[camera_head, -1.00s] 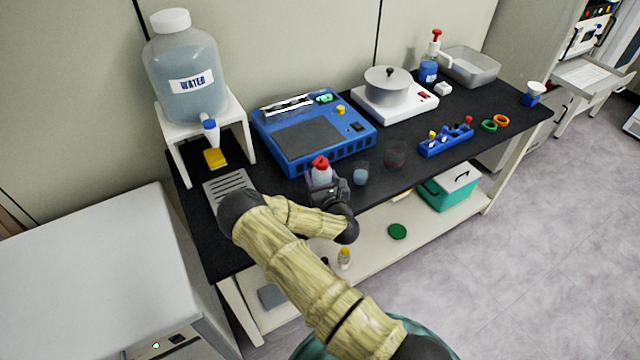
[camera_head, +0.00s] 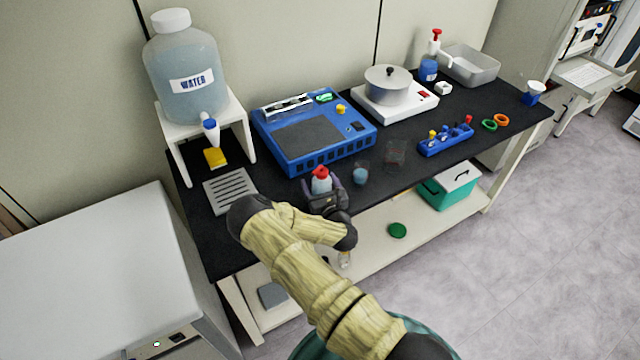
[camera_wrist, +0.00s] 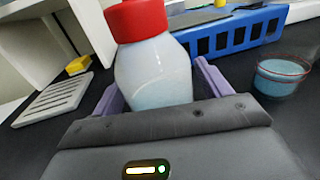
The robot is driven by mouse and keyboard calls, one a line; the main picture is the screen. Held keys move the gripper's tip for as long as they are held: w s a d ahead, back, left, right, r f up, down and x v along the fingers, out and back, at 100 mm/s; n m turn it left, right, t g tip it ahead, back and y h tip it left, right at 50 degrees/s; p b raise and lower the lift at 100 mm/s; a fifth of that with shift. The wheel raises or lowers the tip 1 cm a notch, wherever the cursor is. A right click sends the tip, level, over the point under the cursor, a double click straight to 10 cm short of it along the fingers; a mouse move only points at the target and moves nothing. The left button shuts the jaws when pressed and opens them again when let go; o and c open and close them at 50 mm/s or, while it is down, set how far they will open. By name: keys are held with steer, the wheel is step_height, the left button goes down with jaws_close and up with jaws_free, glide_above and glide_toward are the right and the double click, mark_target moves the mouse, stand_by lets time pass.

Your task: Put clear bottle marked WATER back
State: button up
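A small clear bottle with a red cap (camera_head: 321,181) stands upright between the fingers of my gripper (camera_head: 323,188), near the front edge of the bench. In the wrist view the bottle (camera_wrist: 153,75) sits between the two purple fingers (camera_wrist: 157,92), which appear shut on its sides. Its lower end is hidden by my gripper, so I cannot tell whether it touches the bench. No label shows on its visible side. A large clear jug marked WATER (camera_head: 194,103) stands on a white stand (camera_head: 244,135) at the left.
A slotted grey plate (camera_head: 231,190) lies left of my gripper on the black bench. A blue device (camera_head: 315,140) is behind. A beaker of blue liquid (camera_head: 361,174) and another beaker (camera_head: 395,155) stand close on the right, before a blue rack (camera_head: 446,140).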

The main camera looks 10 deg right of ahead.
steer(key=shift+r, duration=0.15)
steer(key=s, duration=0.3)
steer(key=s+d+b, duration=0.1)
steer(key=s, duration=0.3)
steer(key=s+b, duration=0.1)
steer(key=s, duration=0.2)
steer(key=shift+s+d, duration=0.15)
steer(key=shift+s, duration=0.85)
steer(key=shift+d, duration=0.1)
